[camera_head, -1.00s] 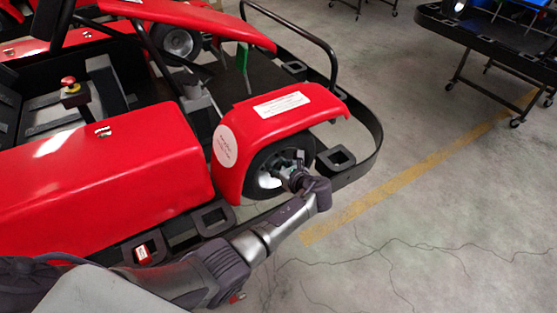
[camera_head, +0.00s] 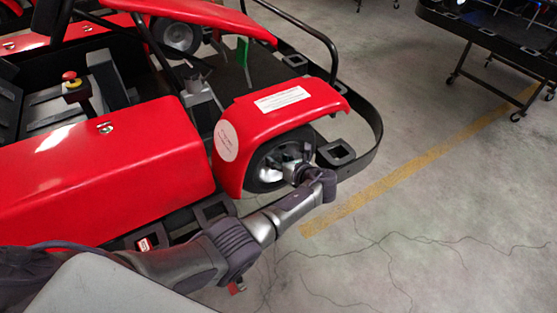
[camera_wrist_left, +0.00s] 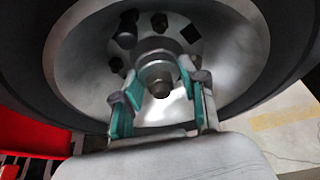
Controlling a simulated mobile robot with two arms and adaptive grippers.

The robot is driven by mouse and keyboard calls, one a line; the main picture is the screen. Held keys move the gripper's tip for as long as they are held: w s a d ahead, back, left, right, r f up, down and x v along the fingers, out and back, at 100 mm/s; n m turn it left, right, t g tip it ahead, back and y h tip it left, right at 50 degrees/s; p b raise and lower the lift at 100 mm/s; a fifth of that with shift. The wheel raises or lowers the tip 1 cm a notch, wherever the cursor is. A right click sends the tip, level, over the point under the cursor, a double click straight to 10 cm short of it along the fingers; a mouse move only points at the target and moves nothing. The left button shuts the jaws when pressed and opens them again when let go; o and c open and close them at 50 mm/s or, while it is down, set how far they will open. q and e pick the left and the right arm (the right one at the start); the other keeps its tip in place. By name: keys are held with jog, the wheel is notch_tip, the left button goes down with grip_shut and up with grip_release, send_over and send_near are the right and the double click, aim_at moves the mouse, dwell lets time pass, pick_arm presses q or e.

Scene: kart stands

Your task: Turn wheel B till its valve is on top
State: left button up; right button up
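The wheel (camera_head: 268,168), black tyre with a silver rim, sits under the red fender of the kart's near corner. In the left wrist view its silver rim (camera_wrist_left: 82,70) fills the picture, with several dark nuts around a central hub (camera_wrist_left: 157,70). A dark round peg (camera_wrist_left: 127,30) stands at the hub's upper left; I cannot tell whether it is the valve. My left gripper (camera_head: 294,168) is at the wheel's face. Its teal-padded fingers (camera_wrist_left: 157,98) are apart, either side of the hub's end; contact is unclear. My right gripper is not in view.
The red fender (camera_head: 235,110) bears a round white label (camera_head: 226,141), its text unreadable. A black bumper rail (camera_head: 372,150) curves around the wheel. A black wheeled cart (camera_head: 490,45) stands at the upper right. The floor right of the kart is clear.

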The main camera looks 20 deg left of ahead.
pick_arm(q)
jog(key=shift+o, duration=0.2)
jog(key=shift+a, duration=0.1)
jog(key=shift+s+d, duration=0.15)
jog(key=shift+d, duration=0.15)
jog(key=v, duration=1.1)
jog(key=shift+s+r, duration=0.1)
jog(key=shift+r, duration=0.05)
